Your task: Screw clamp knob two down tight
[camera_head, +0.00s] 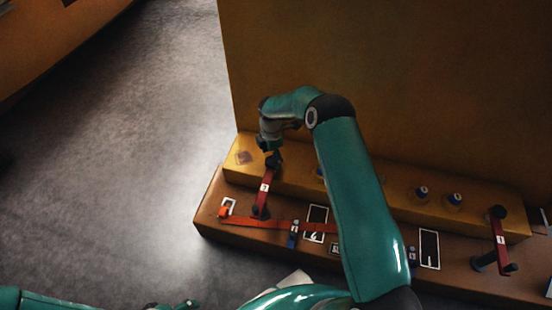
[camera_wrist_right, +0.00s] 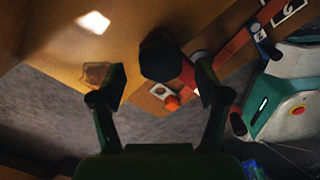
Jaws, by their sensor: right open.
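A clamp with a red bar (camera_head: 264,188) stands at the left end of the brown ledge in the head view. My right gripper (camera_head: 271,155) points down over the upper end of this bar. In the right wrist view the black clamp knob (camera_wrist_right: 162,58) lies between the two spread fingers of my right gripper (camera_wrist_right: 160,88), with a gap on each side. The fingers are open and hold nothing. A second clamp with a red bar (camera_head: 500,235) and a black knob (camera_head: 497,212) stands at the right. My left gripper is not clearly visible.
An orange strap (camera_head: 265,223) runs along the lower step (camera_head: 210,212). Several bottle-like objects with blue tops, among them one at the right (camera_head: 453,200), stand on the upper step. A tall brown wall (camera_head: 400,80) rises behind. The grey floor (camera_head: 130,130) at left is clear.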

